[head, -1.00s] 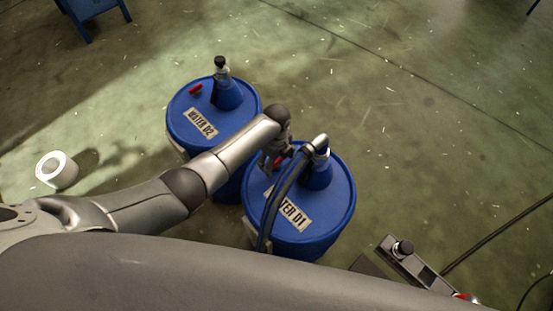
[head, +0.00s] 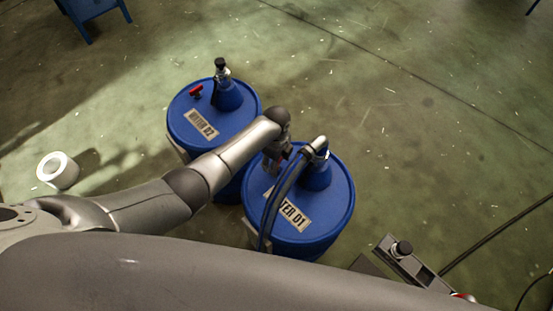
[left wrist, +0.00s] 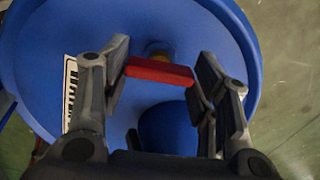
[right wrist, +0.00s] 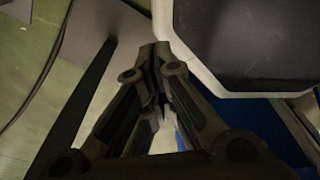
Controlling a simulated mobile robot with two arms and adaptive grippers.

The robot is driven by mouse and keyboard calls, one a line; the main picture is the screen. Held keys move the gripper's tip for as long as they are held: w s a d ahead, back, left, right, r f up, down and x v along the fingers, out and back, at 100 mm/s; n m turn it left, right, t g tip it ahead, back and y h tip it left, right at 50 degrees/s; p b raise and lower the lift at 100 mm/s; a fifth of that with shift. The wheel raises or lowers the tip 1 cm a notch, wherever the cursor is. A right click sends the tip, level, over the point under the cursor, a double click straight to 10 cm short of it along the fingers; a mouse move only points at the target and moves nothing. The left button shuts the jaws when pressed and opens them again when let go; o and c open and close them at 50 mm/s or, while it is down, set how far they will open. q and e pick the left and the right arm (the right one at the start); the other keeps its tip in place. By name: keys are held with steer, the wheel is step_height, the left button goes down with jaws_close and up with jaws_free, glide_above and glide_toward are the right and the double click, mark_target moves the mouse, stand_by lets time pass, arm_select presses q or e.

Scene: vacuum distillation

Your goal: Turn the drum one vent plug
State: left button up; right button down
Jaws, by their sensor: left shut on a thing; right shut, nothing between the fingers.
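My left gripper (head: 274,163) is over the lid of drum one. In the left wrist view its fingers (left wrist: 160,75) are shut on the red handle, one at each end. In the head view the gripper mostly hides the plug. My right gripper (right wrist: 158,60) is shut and empty, seen only in the right wrist view.
Drum two (head: 215,130), with its own red plug (head: 196,91), stands behind and left of drum one. A hose (head: 280,195) with a metal elbow joins the blue neck on drum one's lid, close to my left gripper. A white roll (head: 58,170) lies left on the floor.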

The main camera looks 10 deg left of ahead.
arm_select(q)
steer(key=n+p, duration=0.1)
steer(key=n, duration=0.4)
steer(key=shift+r+n+p, duration=0.1)
steer(key=shift+n+p, duration=0.2)
steer(key=shift+p, duration=0.05)
steer(key=n+p, duration=0.1)
steer(key=n, duration=0.4)
steer(key=n+p, duration=0.1)
steer(key=n, duration=0.4)
steer(key=shift+n, duration=0.4)
steer(key=n, duration=0.4)
steer(key=shift+n+p, duration=0.3)
steer(key=shift+n, duration=0.3)
steer(key=o, duration=1)
